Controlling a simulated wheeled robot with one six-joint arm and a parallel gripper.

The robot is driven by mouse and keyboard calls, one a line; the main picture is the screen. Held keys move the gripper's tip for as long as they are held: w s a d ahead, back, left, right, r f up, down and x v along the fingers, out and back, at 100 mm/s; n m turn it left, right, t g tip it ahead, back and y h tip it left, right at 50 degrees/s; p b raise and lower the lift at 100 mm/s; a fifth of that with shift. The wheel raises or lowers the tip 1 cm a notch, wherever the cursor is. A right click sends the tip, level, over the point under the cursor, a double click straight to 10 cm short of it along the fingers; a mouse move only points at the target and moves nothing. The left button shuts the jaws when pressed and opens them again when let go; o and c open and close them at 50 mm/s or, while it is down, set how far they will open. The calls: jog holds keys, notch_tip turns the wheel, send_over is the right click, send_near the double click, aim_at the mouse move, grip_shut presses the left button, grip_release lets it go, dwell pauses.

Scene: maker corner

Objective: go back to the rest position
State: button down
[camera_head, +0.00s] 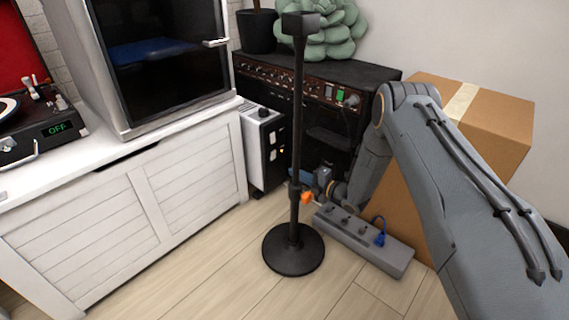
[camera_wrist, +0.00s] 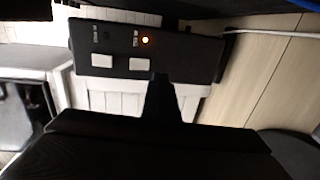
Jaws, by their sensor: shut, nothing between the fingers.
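My gripper (camera_wrist: 161,80) shows in the wrist view as a dark narrow shape rising from the bottom, its fingers together with nothing between them. Its tips point at a dark panel (camera_wrist: 190,60) with two white switches and a lit orange lamp. Whether the tips touch the panel I cannot tell. In the head view my arm bends down from the right, and its wrist is low behind the black stand (camera_head: 297,130). The fingertips are hard to make out there. A black and white unit (camera_head: 262,148) stands left of the wrist, beside the white cabinet.
A power strip (camera_head: 365,244) with a blue plug (camera_head: 380,233) lies on the floor below my arm. A cardboard box (camera_head: 497,130) stands right of it. A black amplifier (camera_head: 300,75) is behind. A white cabinet (camera_head: 190,180) fills the left.

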jog(key=f+p+v, duration=0.1)
jog(key=p+v, duration=0.1)
jog(key=v, duration=0.4)
notch_tip(320, 180, up, 16)
jog(key=w+m+h+p, duration=0.3)
jog(key=m+h, duration=0.3)
jog(key=m, duration=0.2)
jog(key=s+r+m+g+h+p, duration=0.2)
jog(key=s+r+m+h, duration=0.2)
jog(key=s+r+m, duration=0.55)
jog(key=s+a+r+m+g+b, duration=0.1)
jog(key=s+r+g, duration=0.25)
jog(key=s, duration=1.15)
jog(key=s+a+r+m+g+h+b, duration=0.15)
jog(key=s+r, duration=0.25)
jog(key=s, duration=1)
jog(key=s+a+r+m+g+b, duration=0.1)
jog(key=s+r+m+g, duration=0.2)
jog(key=s, duration=1.2)
jog(key=d+r+m+p, duration=0.2)
jog(key=d+r+p, duration=0.5)
jog(key=r+p, duration=0.3)
jog(key=d+r+m+h+p, duration=0.1)
jog(key=d+r+p, duration=0.6)
jog(key=p, duration=0.8)
jog(key=d+r+m+p, duration=0.2)
jog(key=d+r+p, duration=0.5)
jog(key=r+p, duration=0.6)
jog(key=shift+m+h+p, duration=0.3)
jog(key=shift+h, duration=0.05)
